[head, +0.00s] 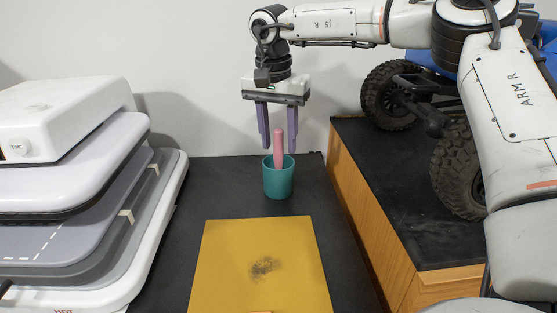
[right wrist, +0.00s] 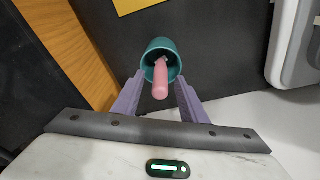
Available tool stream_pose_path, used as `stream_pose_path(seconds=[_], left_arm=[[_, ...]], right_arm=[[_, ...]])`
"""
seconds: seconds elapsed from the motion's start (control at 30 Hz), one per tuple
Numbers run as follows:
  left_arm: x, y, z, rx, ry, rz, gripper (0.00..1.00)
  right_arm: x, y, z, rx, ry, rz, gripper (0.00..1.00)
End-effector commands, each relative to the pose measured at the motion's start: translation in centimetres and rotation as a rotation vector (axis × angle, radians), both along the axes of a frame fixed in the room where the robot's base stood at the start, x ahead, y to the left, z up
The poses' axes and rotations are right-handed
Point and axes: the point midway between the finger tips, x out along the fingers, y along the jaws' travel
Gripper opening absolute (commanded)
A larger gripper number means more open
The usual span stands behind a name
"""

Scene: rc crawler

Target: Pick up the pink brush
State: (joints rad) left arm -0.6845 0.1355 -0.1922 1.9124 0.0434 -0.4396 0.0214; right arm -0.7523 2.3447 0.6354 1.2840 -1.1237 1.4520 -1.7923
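The pink brush (head: 278,148) stands upright in a teal cup (head: 278,182) on the black table, its handle sticking out above the rim. In the right wrist view the brush handle (right wrist: 160,82) points toward the camera out of the cup (right wrist: 161,54). My right gripper (head: 278,142) points down above the cup with its purple fingers open. The fingers are on either side of the upper handle, with gaps between. The right wrist view also shows the open fingers (right wrist: 158,95). The brush's lower end is hidden in the cup. My left gripper is not in view.
A yellow sheet (head: 230,270) with a dark smudge lies in front of the cup. A white and grey press-like machine (head: 70,190) stands at left. At right, a crawler with big black tires (head: 395,95) sits on a raised black-topped wooden box (head: 365,215).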

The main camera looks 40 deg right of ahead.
Motion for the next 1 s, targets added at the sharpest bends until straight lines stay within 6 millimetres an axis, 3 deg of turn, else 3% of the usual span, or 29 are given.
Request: stream_pose_path(seconds=[0.17,0.4,0.83,1.0], left_arm=[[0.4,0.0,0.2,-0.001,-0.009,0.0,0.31],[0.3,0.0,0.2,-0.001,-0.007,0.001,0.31],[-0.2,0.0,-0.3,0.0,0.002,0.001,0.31],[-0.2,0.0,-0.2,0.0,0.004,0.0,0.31]], right_arm=[[0.0,0.0,0.0,0.0,-0.002,0.0,0.39],[0.0,0.0,0.0,0.0,-0.001,0.0,0.0],[-0.1,0.2,0.5,-0.001,-0.003,0.001,0.0],[-0.2,0.3,2.7,-0.001,-0.004,-0.002,0.0]])
